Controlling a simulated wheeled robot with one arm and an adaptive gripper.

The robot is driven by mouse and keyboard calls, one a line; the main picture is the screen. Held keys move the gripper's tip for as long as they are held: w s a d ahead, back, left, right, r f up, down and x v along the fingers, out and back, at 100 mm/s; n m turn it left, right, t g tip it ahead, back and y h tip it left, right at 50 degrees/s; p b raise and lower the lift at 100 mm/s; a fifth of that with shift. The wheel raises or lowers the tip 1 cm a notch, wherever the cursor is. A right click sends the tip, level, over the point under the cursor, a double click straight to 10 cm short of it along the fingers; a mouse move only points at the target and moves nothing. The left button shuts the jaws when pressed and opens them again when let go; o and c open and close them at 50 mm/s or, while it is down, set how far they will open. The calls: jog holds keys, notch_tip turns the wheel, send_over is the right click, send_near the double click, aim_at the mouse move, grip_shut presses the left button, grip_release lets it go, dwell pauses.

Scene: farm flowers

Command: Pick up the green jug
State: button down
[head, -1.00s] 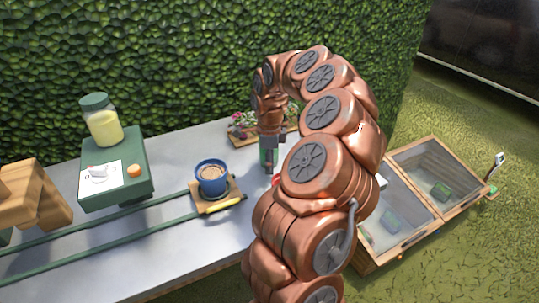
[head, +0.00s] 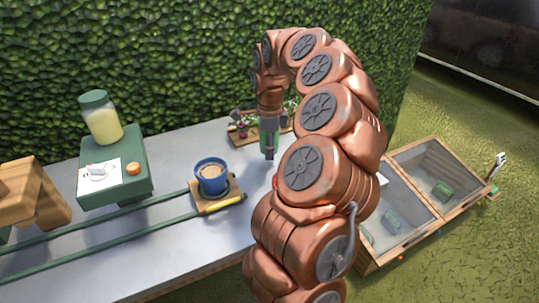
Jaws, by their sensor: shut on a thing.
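My gripper (head: 269,147) points down over the right part of the grey table (head: 235,163), in front of the flower tray. It is shut on a green thing, the green jug (head: 274,142), of which only small green patches show at the fingers. The rest of the jug is hidden by the fingers and my arm. Its bottom and any gap to the table cannot be made out.
A wooden tray of flowers (head: 243,138) stands behind my gripper. A blue pot of soil (head: 211,178) sits on a small wooden carriage on green rails to the left. A green box machine (head: 118,160) with a jar (head: 101,120) is further left. A hedge rises behind.

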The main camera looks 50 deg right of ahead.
jog(key=shift+r, duration=2.25)
jog(key=shift+r+b, duration=0.15)
jog(key=shift+b, duration=0.15)
dwell(1.2)
